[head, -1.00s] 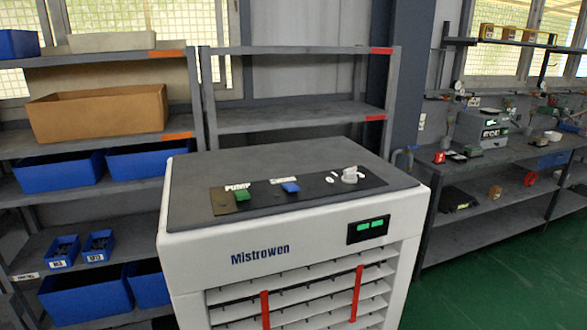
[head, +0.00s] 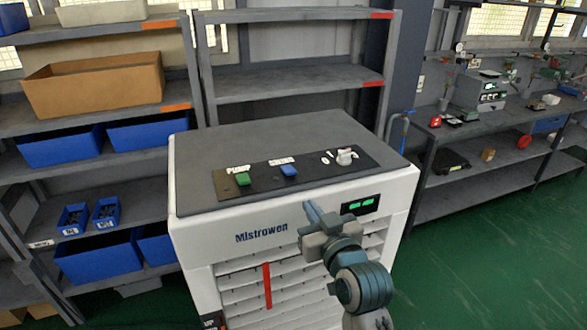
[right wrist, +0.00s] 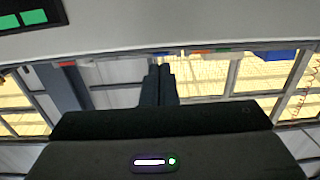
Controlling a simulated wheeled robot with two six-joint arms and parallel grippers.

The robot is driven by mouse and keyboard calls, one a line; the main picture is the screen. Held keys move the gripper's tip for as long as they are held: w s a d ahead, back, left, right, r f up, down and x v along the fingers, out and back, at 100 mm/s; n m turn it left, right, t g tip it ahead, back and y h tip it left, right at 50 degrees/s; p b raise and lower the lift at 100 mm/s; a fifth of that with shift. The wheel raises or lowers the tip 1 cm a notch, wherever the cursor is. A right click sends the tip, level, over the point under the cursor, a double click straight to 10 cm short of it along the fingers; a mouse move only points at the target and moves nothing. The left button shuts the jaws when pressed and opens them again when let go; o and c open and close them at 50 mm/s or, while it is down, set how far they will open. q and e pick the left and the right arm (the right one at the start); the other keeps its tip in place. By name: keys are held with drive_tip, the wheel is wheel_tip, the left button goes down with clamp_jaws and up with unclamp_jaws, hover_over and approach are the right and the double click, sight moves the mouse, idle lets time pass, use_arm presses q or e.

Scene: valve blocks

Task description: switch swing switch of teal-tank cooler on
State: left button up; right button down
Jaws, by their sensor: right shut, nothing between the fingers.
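The cooler, marked Mistrowen (head: 262,237), is a white cabinet with a grey top. No teal tank shows. Its dark control panel (head: 325,170) has a green switch (head: 243,180) by a PUMP label, a blue switch (head: 289,171) by a label too small to read, and a pale knob (head: 346,157). I cannot tell how the switches are set. My right gripper (head: 311,207) is in front of the cooler's front face, below the panel, shut and empty. Its closed fingers show in the right wrist view (right wrist: 160,85), with the cooler's white surface (right wrist: 190,25) above them. My left gripper is not in view.
A green-lit display (head: 361,205) sits on the cooler's front, right of my gripper. Shelves with blue bins (head: 58,150) and a brown box (head: 95,85) stand left and behind. A workbench (head: 490,130) stands right. The cooler's grey top is clear.

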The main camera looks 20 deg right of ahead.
drive_tip(key=r, duration=0.2)
drive_tip(key=r+t, duration=0.1)
drive_tip(key=w+r+t, duration=0.1)
drive_tip(key=r, duration=0.1)
drive_tip(key=shift+a+r, duration=0.2)
drive_tip(key=shift+r, duration=0.1)
drive_tip(key=r, duration=0.1)
hover_over(294, 182)
drive_tip(key=shift+w+r, duration=0.2)
drive_tip(key=shift+w, duration=0.25)
drive_tip(key=f, duration=0.1)
drive_tip(key=s+f+b, duration=0.1)
drive_tip(key=f, duration=0.1)
drive_tip(key=shift+f, duration=0.2)
drive_tip(key=shift+s+f+b, duration=0.15)
drive_tip(key=shift+f+b, duration=0.05)
drive_tip(key=shift+b, duration=0.2)
drive_tip(key=shift+f, duration=0.1)
